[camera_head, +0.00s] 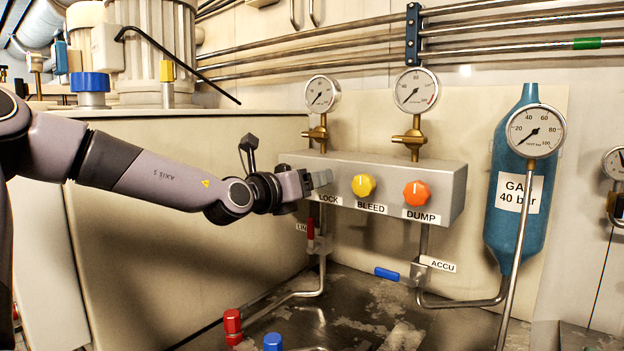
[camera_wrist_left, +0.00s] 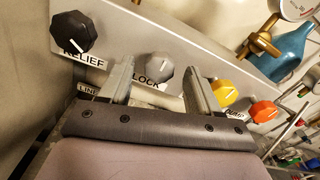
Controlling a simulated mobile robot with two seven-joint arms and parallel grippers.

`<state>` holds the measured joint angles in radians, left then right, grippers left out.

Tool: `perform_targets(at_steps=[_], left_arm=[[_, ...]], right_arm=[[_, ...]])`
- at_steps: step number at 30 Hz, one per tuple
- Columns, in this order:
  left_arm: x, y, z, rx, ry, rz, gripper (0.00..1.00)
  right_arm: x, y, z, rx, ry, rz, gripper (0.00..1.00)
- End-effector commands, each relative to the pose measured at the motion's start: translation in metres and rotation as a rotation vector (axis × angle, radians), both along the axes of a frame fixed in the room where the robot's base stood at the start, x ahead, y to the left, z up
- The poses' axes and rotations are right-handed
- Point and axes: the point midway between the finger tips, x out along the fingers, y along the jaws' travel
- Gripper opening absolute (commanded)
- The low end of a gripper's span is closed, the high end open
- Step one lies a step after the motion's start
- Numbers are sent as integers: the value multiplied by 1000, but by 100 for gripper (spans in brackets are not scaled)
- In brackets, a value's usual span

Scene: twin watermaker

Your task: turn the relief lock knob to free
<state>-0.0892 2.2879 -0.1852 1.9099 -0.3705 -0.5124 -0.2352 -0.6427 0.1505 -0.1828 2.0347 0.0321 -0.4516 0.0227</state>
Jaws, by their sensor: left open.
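The grey LOCK knob (camera_wrist_left: 159,67) sits on the grey valve block (camera_head: 437,189), between the black RELIEF knob (camera_wrist_left: 73,31) and the yellow BLEED knob (camera_head: 363,185). My left gripper (camera_head: 322,179) is at the block's front, over the LOCK label, and hides the LOCK and RELIEF knobs in the head view. In the left wrist view my left gripper (camera_wrist_left: 158,70) is open, one finger on each side of the LOCK knob. Gaps show on both sides; whether the fingertips reach past its face, I cannot tell. My right gripper is not in view.
The orange DUMP knob (camera_head: 417,194) is right of the yellow one. Two gauges (camera_head: 416,90) stand above the block. A red-handled valve (camera_head: 311,231) hangs below my gripper, and a blue cylinder (camera_head: 513,200) stands at the right. A large pale cabinet (camera_head: 180,235) lies below my arm.

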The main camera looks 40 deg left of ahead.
Motion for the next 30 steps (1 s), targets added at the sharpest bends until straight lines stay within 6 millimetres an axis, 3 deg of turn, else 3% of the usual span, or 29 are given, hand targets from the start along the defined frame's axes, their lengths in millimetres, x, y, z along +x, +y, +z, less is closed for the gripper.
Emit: perform_targets(at_steps=[16,21,30], left_arm=[[12,1,0,-1,0,-1,63],[12,1,0,-1,0,-1,7],[12,1,-1,-24,-3,-1,6]], right_arm=[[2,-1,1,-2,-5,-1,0],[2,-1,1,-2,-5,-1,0],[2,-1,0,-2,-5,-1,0]])
